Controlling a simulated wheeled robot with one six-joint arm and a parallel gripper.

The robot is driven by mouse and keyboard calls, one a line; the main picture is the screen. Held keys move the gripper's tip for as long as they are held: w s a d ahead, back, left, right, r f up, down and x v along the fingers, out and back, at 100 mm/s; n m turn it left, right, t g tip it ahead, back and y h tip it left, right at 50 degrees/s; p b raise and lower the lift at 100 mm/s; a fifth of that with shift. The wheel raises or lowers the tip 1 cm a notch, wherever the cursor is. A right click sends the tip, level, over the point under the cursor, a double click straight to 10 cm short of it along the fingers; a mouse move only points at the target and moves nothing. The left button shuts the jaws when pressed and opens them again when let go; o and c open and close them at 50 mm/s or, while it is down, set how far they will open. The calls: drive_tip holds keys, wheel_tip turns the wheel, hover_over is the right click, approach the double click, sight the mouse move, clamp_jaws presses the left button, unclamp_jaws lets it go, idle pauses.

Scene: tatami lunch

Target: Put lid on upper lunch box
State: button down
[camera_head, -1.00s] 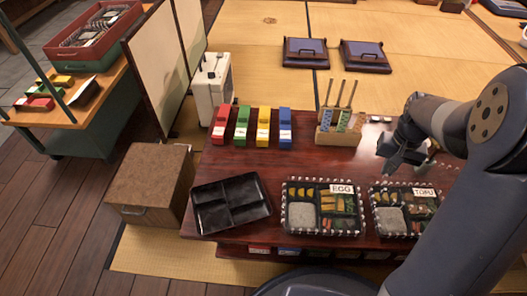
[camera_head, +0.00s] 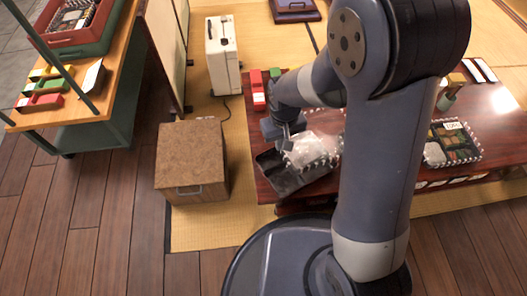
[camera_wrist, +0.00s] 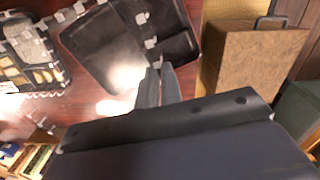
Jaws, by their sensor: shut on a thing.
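My gripper (camera_head: 287,138) is shut on a clear, whitish lid (camera_head: 312,150) and holds it above the table between the black tray and a lunch box. In the wrist view my fingers (camera_wrist: 157,85) are close together, and pale clips (camera_wrist: 150,43) show along the see-through lid's edge. The lunch box nearest the lid is mostly hidden by the lid and my arm in the head view; its food and clipped rim (camera_wrist: 36,62) show at the left of the wrist view. A second lunch box (camera_head: 452,143), labelled TOFU, sits open to the right of my arm.
The black divided tray (camera_head: 283,180) lies at the table's left end, partly under the lid. Red (camera_head: 258,88) and green (camera_head: 275,74) cases stand behind. A brown box (camera_head: 192,160) and a white appliance (camera_head: 221,58) stand left of the table. My arm hides the table's middle.

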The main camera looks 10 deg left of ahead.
drive_tip(key=s+a+n, duration=0.2)
drive_tip(key=s+a, duration=0.2)
drive_tip(key=s, duration=0.2)
drive_tip(key=shift+w+d+f+b, duration=0.1)
drive_tip(key=shift+f+b, duration=0.95)
drive_tip(key=shift+f, duration=0.65)
drive_tip(key=shift+w+d+f+b, duration=0.1)
drive_tip(key=shift+f+b, duration=0.95)
drive_tip(key=shift+f, duration=0.6)
drive_tip(key=shift+f+b, duration=0.75)
drive_tip(key=shift+f, duration=0.5)
drive_tip(key=c, duration=0.9)
unclamp_jaws()
drive_tip(key=shift+c, duration=0.2)
wheel_tip(320, 180, up, 8)
drive_tip(key=p, duration=0.6)
drive_tip(key=shift+p, duration=0.4)
